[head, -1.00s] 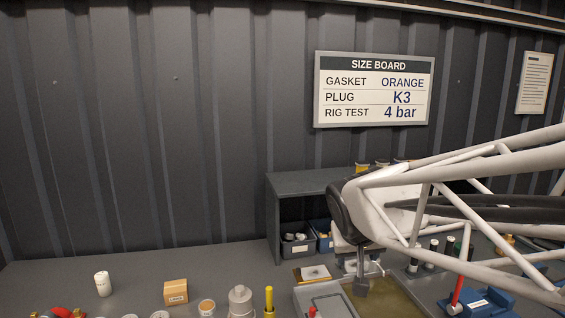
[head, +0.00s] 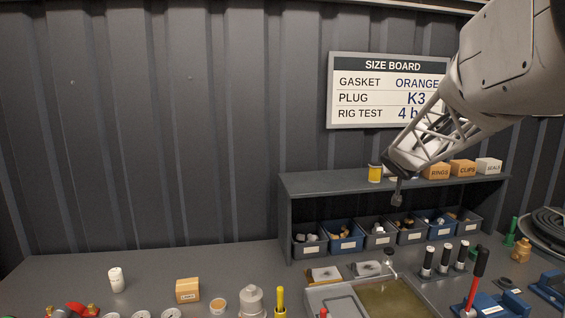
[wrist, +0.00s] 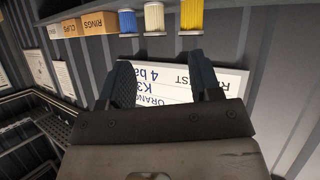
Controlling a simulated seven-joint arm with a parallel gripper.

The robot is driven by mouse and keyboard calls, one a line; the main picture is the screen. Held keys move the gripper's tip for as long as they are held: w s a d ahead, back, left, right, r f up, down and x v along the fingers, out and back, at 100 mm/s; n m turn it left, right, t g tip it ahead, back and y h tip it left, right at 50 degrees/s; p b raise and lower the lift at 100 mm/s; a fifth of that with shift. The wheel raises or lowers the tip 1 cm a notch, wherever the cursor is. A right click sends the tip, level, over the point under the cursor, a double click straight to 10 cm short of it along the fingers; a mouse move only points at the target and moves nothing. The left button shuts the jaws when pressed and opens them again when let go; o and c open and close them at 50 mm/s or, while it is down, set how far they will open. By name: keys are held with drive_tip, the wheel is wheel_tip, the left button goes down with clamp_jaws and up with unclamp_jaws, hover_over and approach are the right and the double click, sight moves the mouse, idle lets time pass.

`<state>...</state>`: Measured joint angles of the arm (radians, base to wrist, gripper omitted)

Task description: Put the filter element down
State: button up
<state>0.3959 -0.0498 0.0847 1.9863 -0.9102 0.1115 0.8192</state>
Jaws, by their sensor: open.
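The shelf (head: 330,182) also carries boxes of rings (head: 437,171), clips (head: 463,168) and seals (head: 489,166), with bins below. A tray of liquid (head: 400,300), black cylinders (head: 445,258) and a red-handled tool (head: 476,280) crowd the bench. The bench's left back is mostly clear.

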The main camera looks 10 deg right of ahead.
drive_tip(key=w+d+f, duration=0.1)
drive_tip(key=w+d, duration=0.3)
drive_tip(key=d, duration=0.1)
drive_tip(key=w+d+f+t+y, duration=0.1)
drive_tip(key=w+d, duration=0.2)
drive_tip(key=d, duration=0.3)
drive_tip(key=w+d+f+n+t+y, duration=0.1)
drive_tip(key=w+d, duration=0.3)
drive_tip(key=d, duration=0.2)
drive_tip(key=shift+w+d+f, duration=0.1)
drive_tip(key=shift+w+f, duration=0.1)
drive_tip(key=shift+w, duration=0.15)
drive_tip(key=shift+w+d+f+t, duration=0.25)
drive_tip(key=shift+w+d+t, duration=0.05)
drive_tip(key=shift+d, duration=0.4)
drive_tip(key=shift+x, duration=1.3)
drive_tip(key=shift+w+f, duration=0.1)
drive_tip(key=shift+x, duration=2.45)
drive_tip(key=shift+c, duration=0.2)
